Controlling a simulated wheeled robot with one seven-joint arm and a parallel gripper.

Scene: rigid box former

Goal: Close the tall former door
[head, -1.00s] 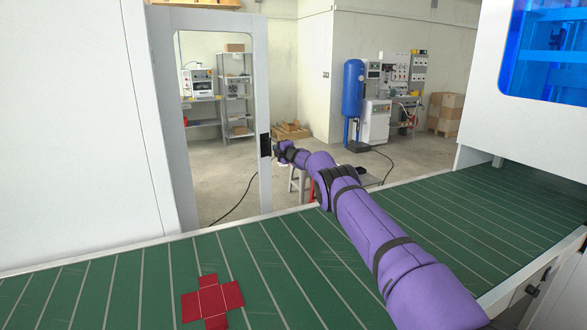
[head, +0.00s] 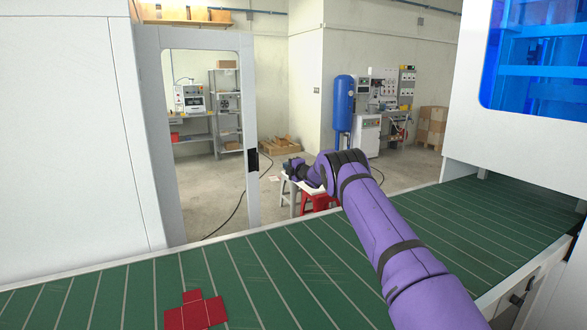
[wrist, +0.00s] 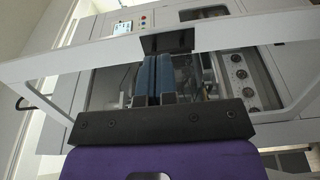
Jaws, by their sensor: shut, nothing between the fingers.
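The tall former door (head: 250,205) is a white frame around a clear window, standing open at the left beyond the green conveyor. Its black handle (head: 252,160) is on the free edge, and it also shows in the wrist view (wrist: 167,41). My gripper (head: 287,163) is at the far end of my purple arm, right of the handle, with a small gap in the head view. In the wrist view my gripper (wrist: 153,57) has its blue-grey fingers together and empty, pointing at the door frame just below the handle. Whether they touch it I cannot tell.
The green conveyor (head: 290,265) runs across the front, with a flat red cross-shaped blank (head: 195,312) on it. A red stool (head: 318,202) stands behind my arm. A white housing with a blue window (head: 535,60) is at the right. The floor beyond the door is largely open.

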